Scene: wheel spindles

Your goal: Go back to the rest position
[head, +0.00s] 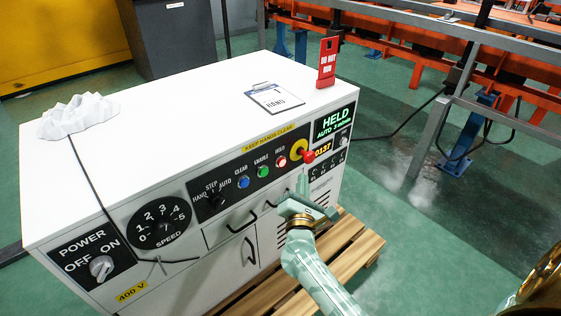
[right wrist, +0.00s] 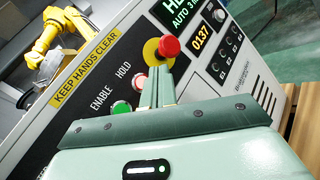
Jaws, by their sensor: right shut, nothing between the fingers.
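My right gripper (head: 303,186) is in front of the white control cabinet (head: 190,100), close to the right part of its front panel. Its fingers are together with nothing between them. In the right wrist view the shut fingers (right wrist: 157,85) point at the panel, just below the red mushroom button (right wrist: 168,46) on its yellow collar. In the head view that red button (head: 309,156) is just above the fingertips; I cannot tell whether they touch. The green display (head: 336,121) reads HELD, AUTO. My left gripper is not in view.
The cabinet stands on a wooden pallet (head: 350,247). On its top are a clipboard (head: 275,97), a red DO NOT sign (head: 328,62) and a white lump (head: 77,115) with a cable. Orange and grey rails (head: 420,40) run behind.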

